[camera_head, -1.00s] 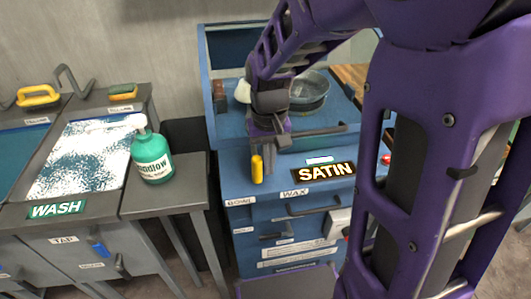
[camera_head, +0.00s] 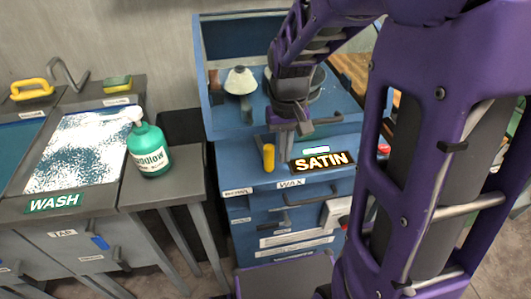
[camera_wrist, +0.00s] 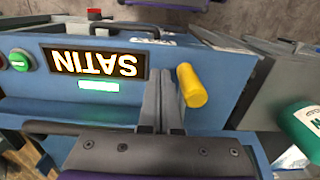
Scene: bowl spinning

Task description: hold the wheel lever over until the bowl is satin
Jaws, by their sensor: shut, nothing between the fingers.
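The wheel lever (camera_head: 268,157) is a short yellow handle standing upright at the front of the blue cabinet; it also shows in the wrist view (camera_wrist: 192,86). My gripper (camera_head: 288,147) is shut and empty, just right of the lever in the head view. In the wrist view its fingers (camera_wrist: 164,102) are close beside the lever; I cannot tell whether they touch it. The bowl (camera_head: 312,82) is mostly hidden behind my wrist in the blue tub. A lit sign (camera_head: 322,160) reads SATIN, with a green indicator (camera_wrist: 98,86) beside it.
A white cone-shaped piece (camera_head: 241,81) is in the tub. A green soap bottle (camera_head: 149,145) stands on the grey side table, left of the cabinet. The WASH station (camera_head: 75,150) is further left. Red and green buttons (camera_wrist: 20,60) are beyond the sign.

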